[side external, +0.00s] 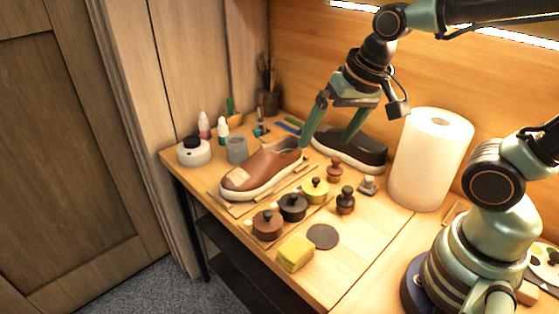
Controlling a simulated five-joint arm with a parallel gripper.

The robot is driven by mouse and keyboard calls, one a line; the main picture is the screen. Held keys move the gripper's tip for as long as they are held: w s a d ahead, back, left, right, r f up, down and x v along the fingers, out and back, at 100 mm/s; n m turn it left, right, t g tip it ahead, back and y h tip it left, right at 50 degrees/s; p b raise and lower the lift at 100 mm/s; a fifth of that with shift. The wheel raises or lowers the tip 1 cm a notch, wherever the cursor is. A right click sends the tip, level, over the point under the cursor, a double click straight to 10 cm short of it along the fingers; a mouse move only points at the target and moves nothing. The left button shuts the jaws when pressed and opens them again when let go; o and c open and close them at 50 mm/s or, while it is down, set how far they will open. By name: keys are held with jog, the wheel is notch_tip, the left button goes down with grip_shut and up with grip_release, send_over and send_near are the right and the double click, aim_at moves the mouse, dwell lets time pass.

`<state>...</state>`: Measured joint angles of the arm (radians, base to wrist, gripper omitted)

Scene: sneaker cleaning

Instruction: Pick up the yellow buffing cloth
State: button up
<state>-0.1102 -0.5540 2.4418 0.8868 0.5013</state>
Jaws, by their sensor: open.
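The yellow buffing cloth (295,253) lies as a thick folded block near the front edge of the table. It is beside a dark round disc (323,237). My gripper (326,143) is open and empty, with its green fingers spread apart. In the picture it is above and behind the cloth, well apart from it. Its left fingertip appears close to the heel of the brown sneaker (262,168), and its right finger overlaps the dark shoe (350,150). I cannot tell whether either finger touches a shoe.
A dark wooden-handled brush (345,200) is nearby. A tall paper towel roll (430,160) stands at right. The wooden table (345,275) is clear right of the cloth.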

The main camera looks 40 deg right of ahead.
jog(key=a+f+m+g, duration=0.2)
jog(key=a+f+m, duration=0.3)
jog(key=a+m, duration=0.15)
jog(key=m+g, duration=0.2)
jog(key=m, duration=0.5)
send_over(295, 247)
jog(key=f, duration=1.2)
jog(key=shift+w, duration=0.25)
jog(key=f, duration=0.3)
jog(key=shift+s+f, duration=0.3)
jog(key=shift+s, duration=0.1)
jog(key=shift+f, duration=0.75)
jog(key=c, duration=1.4)
jog(key=shift+w+r, duration=0.1)
jog(key=shift+r, duration=0.1)
